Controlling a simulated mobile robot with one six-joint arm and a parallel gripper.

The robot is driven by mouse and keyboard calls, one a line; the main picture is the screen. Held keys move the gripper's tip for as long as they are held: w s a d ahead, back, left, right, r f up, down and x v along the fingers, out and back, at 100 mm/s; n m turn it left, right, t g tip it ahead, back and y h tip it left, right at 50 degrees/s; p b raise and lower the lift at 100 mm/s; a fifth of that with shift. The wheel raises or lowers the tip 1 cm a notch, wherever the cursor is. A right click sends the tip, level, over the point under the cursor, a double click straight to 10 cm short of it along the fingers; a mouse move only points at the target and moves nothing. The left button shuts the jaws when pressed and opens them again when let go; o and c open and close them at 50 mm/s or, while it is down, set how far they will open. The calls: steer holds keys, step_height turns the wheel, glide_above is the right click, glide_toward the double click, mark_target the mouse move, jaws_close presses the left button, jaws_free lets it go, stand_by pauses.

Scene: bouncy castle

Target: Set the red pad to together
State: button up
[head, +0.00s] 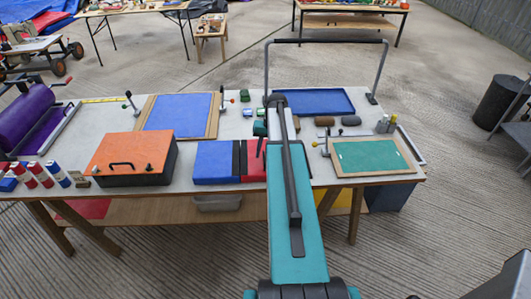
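The red pad (252,173) lies on the table near its front edge, left of my teal arm, which covers its right part. A dark strip (244,157) runs along its left side. A blue pad (213,162) lies just left of it, also with a dark strip (236,158) on the facing side. The two dark strips are side by side; I cannot tell whether they touch or are fastened. My arm reaches up the middle of the picture over the table. My gripper cannot be made out; the arm hides that area.
An orange-topped case (126,156) stands left of the pads. A framed blue panel (178,112) and a blue tray (314,102) lie behind. A framed green panel (370,155) lies to the right.

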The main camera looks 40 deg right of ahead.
steer(key=shift+s+d, duration=0.1)
steer(key=shift+s+d+r, duration=0.1)
steer(key=shift+d+r, duration=0.05)
steer(key=shift+r, duration=0.3)
step_height(320, 180, up, 13)
steer(key=s+d+b, duration=0.1)
steer(key=b, duration=0.3)
steer(key=shift+s+d+f, duration=0.2)
steer(key=shift+s+d, duration=0.1)
steer(key=shift+d, duration=0.1)
steer(key=shift+a, duration=0.1)
stand_by(0.5)
